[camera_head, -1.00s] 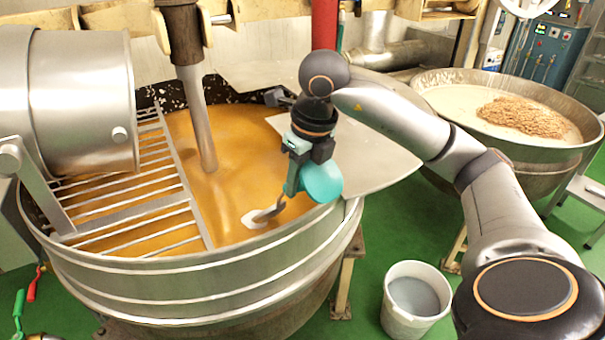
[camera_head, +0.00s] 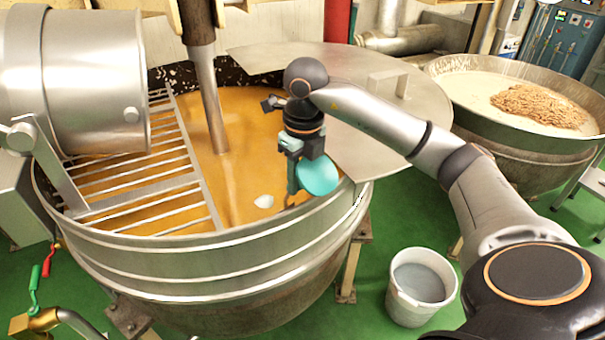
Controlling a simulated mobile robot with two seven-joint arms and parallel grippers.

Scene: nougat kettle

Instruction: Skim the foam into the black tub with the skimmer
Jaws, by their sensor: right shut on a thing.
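My right gripper (camera_head: 296,157) hangs over the right part of the open kettle (camera_head: 230,256), near its front rim. It is shut on a teal-handled tool, taken as the skimmer (camera_head: 318,176), with a round teal disc. The tool's lower end points down at the orange mass (camera_head: 245,160) and is mostly hidden; I cannot tell if it touches. A small white foam patch (camera_head: 264,201) lies on the mass just left of the tool's lower end. I see no black tub. My left gripper is out of view.
A slatted metal grate (camera_head: 150,192) covers the kettle's left side, and a stirring shaft (camera_head: 210,100) stands in the mass. A flat metal lid (camera_head: 420,105) lies behind my right arm. A white bucket (camera_head: 404,310) stands on the green floor. A second kettle (camera_head: 490,125) is at right.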

